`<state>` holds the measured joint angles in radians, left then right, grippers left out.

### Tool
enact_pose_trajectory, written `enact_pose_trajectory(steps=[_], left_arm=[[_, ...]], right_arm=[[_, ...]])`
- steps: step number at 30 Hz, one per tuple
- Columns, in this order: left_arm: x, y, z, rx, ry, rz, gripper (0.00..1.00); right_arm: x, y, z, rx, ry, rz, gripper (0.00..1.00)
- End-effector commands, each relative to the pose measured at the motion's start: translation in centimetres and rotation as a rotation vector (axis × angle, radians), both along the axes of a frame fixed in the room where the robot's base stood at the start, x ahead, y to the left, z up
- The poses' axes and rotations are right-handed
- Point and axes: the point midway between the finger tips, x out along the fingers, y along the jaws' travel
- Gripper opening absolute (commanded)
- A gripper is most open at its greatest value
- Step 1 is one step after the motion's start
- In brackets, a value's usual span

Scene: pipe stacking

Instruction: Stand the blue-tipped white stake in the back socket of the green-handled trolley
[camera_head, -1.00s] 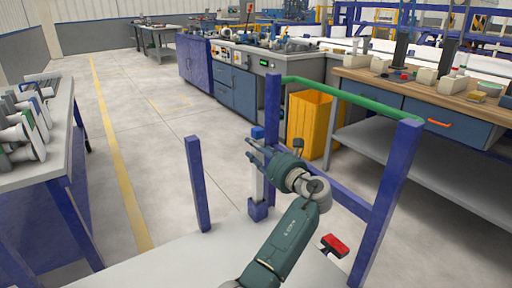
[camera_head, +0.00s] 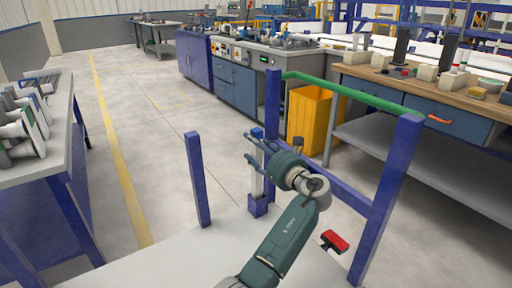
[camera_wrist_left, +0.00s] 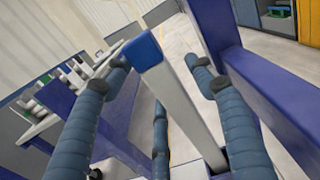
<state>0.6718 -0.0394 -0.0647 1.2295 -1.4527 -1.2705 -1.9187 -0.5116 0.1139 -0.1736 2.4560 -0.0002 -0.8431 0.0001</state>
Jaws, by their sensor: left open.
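The white stake (camera_head: 257,186) stands upright in a blue socket (camera_head: 258,207) on the trolley, near the post at the back. Its blue tip (camera_head: 257,133) shows above my left gripper (camera_head: 250,148). In the left wrist view the stake (camera_wrist_left: 182,107) and its blue tip (camera_wrist_left: 142,52) pass between my spread fingers (camera_wrist_left: 163,85), and its foot reaches the socket. My left gripper is open around the stake; gaps show beside it. The trolley has a green handle (camera_head: 350,94) and a pale deck (camera_head: 205,258). My right gripper is out of view.
Blue trolley posts stand at the left (camera_head: 197,180) and right (camera_head: 386,200). A red-topped block (camera_head: 335,241) is on the right side. A yellow bin (camera_head: 309,118) stands behind the handle. A table with pipes (camera_head: 62,150) is at the left; open floor lies between.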

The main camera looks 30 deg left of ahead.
Motion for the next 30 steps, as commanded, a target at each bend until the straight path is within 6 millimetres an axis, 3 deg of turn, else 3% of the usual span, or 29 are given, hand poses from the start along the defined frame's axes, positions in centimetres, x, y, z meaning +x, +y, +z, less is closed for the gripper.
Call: enact_pose_trajectory(steps=[5,16,30], left_arm=[[-0.4,-1.2,-0.1,-0.001,0.000,-0.002,0.56],[-2.6,-6.3,0.0,0.001,0.000,-0.002,0.56],[-2.9,-6.9,0.1,0.002,-0.001,0.000,0.56]], right_arm=[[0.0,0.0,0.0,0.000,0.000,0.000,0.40],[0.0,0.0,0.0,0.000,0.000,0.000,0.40],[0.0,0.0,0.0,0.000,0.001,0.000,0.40]])
